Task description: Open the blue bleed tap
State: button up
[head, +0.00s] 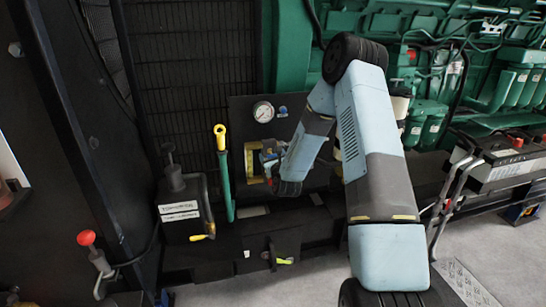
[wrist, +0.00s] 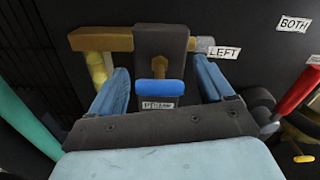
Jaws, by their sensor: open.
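In the wrist view, the blue tap handle (wrist: 161,88) is a short rounded bar on a brass stem. It stands in front of a dark valve block (wrist: 160,45) with a brass pipe on its left. My gripper (wrist: 161,73) is open, with one blue-grey finger on each side of the handle and visible gaps between fingers and handle. Whether the fingertips reach past the handle cannot be told. In the head view my gripper (head: 268,165) is at the dark panel below the gauge. There my arm and fingers hide the blue tap.
A red handle (wrist: 298,92) and a yellow handle (wrist: 304,159) are at right in the wrist view. In the head view a green pipe with a yellow top (head: 222,165) stands close left of my gripper. A pressure gauge (head: 263,112) is above. A battery (head: 512,160) is at right.

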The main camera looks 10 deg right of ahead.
jog(key=c, duration=0.9)
jog(key=shift+d, duration=0.2)
